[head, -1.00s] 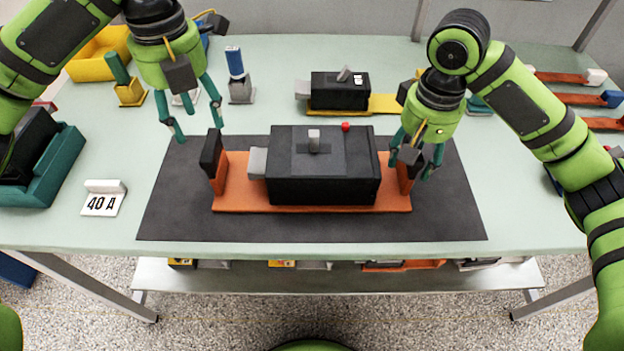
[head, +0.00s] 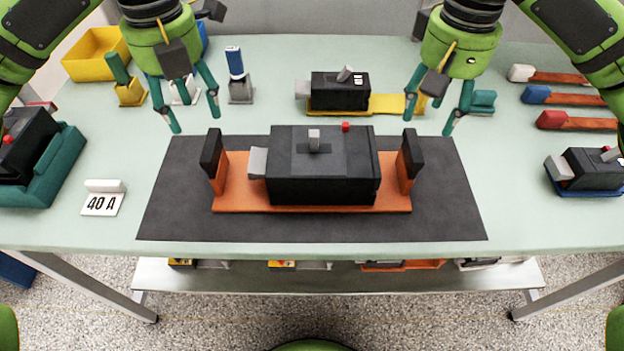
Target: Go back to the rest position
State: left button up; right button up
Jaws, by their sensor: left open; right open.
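My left gripper (head: 194,120) is open and empty, in the air above the back left of the dark mat. My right gripper (head: 428,122) is open and empty, in the air above the back right of the mat, apart from everything. A black breaker (head: 322,178) with a grey lever (head: 314,140) and a red button (head: 346,127) sits on an orange base (head: 232,190) with a black-padded post at each end. Neither gripper touches the breaker or the base.
The dark mat (head: 200,225) lies mid-table. A second breaker (head: 340,90) on a yellow base stands behind it. A 40 A card (head: 102,203) and a teal holder (head: 58,170) are left. A yellow bin (head: 90,58) is back left. A small breaker (head: 592,168) and coloured-ended orange bars are right.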

jog(key=shift+r, duration=0.45)
